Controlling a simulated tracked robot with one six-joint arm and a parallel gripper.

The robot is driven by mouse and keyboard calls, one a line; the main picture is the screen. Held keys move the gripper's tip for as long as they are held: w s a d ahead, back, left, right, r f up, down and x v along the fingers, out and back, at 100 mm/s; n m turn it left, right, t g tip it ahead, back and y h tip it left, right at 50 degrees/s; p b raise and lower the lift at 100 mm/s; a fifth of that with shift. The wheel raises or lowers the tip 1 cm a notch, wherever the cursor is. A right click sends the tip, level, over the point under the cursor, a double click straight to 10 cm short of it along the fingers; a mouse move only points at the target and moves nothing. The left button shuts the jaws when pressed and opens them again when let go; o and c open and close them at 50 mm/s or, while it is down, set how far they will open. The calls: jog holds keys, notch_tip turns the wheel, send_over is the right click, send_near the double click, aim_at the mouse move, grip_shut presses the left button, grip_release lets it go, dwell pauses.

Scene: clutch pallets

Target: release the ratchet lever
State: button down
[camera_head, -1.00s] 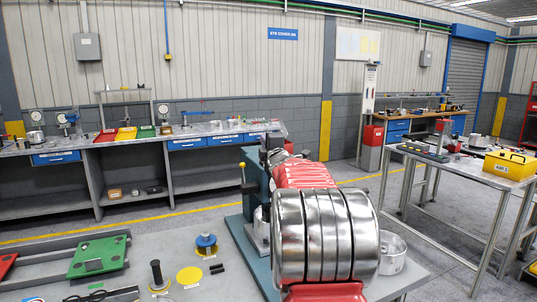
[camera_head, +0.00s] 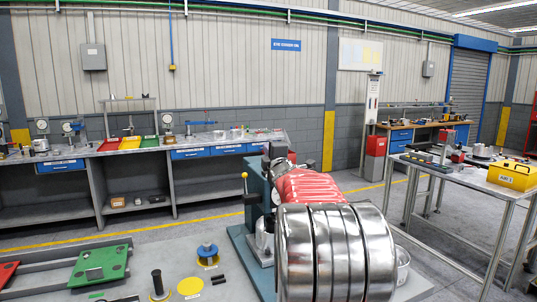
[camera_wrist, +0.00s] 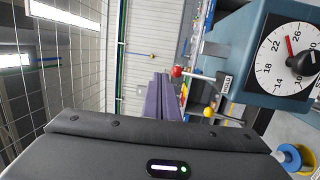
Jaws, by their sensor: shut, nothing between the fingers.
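A teal press (camera_head: 257,190) stands on the near bench, largely hidden behind my arm in the head view. In the wrist view its housing (camera_wrist: 236,50) carries a round white dial (camera_wrist: 283,62) with a red pointer and a black knob. A thin lever with a red ball (camera_wrist: 176,71) reaches out from the housing, and a yellow ball (camera_wrist: 208,112) shows below it. I cannot tell which is the ratchet lever. My gripper (camera_wrist: 162,78) is shut and empty, its fingertips close to the red ball in the picture; contact cannot be told. In the head view the gripper is hidden by my arm.
On the near bench are a green plate (camera_head: 101,266), a blue spool-like part (camera_head: 208,250), a yellow disc (camera_head: 190,286) and a black post (camera_head: 157,281). A metal pot (camera_head: 402,265) sits partly behind my arm. A yellow box (camera_head: 512,174) stands on the right table.

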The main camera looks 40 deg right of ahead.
jog(key=s+a+r, duration=0.3)
jog(key=s+a, duration=0.2)
jog(key=s, duration=0.4)
jog(key=shift+s+a+r, duration=0.2)
jog(key=shift+r, duration=0.05)
dwell(0.5)
jog(key=s+d+f+m+g+h, duration=0.1)
jog(key=s+f+m+g, duration=0.15)
jog(key=f+m, duration=0.2)
jog(key=s+d+f+m+g, duration=0.2)
jog(key=f+m+g, duration=0.1)
jog(key=f, duration=0.3)
jog(key=s+a+f+m+g+y, duration=0.2)
jog(key=s+a+f+m+g, duration=0.15)
jog(key=a+f, duration=0.4)
jog(key=s+a+f+y, duration=0.3)
jog(key=s+a, duration=0.2)
jog(key=a, duration=0.8)
jog(key=s+a+f+g+y, duration=0.1)
jog(key=s+a+f, duration=0.3)
jog(key=a, duration=0.9)
jog(key=s+a+f+g+y, duration=0.1)
jog(key=s+a+f+y, duration=0.3)
jog(key=a, duration=1)
jog(key=s, duration=0.3)
jog(key=shift+m+y, duration=0.3)
jog(key=shift+m, duration=0.1)
